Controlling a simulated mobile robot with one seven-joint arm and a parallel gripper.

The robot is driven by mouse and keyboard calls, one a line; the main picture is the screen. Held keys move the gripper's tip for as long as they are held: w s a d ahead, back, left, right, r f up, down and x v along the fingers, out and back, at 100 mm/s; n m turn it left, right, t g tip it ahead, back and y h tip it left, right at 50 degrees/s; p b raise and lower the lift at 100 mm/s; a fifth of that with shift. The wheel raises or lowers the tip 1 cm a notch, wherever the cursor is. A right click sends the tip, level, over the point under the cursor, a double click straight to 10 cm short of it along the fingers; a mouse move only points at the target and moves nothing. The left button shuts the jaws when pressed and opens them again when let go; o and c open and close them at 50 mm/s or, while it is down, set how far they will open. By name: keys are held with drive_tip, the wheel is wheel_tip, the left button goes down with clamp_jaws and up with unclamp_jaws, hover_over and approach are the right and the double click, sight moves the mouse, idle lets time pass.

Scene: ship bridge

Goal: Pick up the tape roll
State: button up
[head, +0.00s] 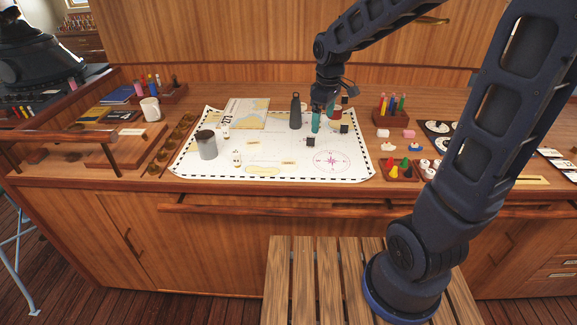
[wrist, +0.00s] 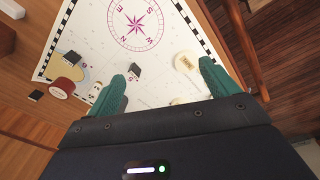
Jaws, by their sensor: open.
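A short red round thing with a pale top (head: 336,112) stands on the far right part of the chart. My gripper (head: 317,124) points down over the far half of the chart, with teal fingers. I see nothing held.
A dark bottle (head: 295,112) stands close left of my gripper. Small black blocks (head: 311,142) (head: 344,128) are nearby. A grey canister (head: 206,146) stands on the chart's left. A pen holder (head: 391,112) and a tray of coloured pieces (head: 402,172) are right. The chart's near middle is mostly clear.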

drive_tip(key=a+f+n+g, duration=0.1)
drive_tip(key=a+f+n, duration=0.3)
drive_tip(key=a+f, duration=0.45)
hover_over(288, 163)
drive_tip(key=f, duration=0.4)
drive_tip(key=shift+d, duration=0.3)
drive_tip(key=shift+w+a+f, duration=0.1)
drive_tip(key=shift+a+f, duration=0.05)
drive_tip(key=shift+f, duration=1.1)
drive_tip(key=shift+a+f, duration=0.1)
drive_tip(key=shift+f, duration=1.1)
drive_tip(key=c, duration=1.1)
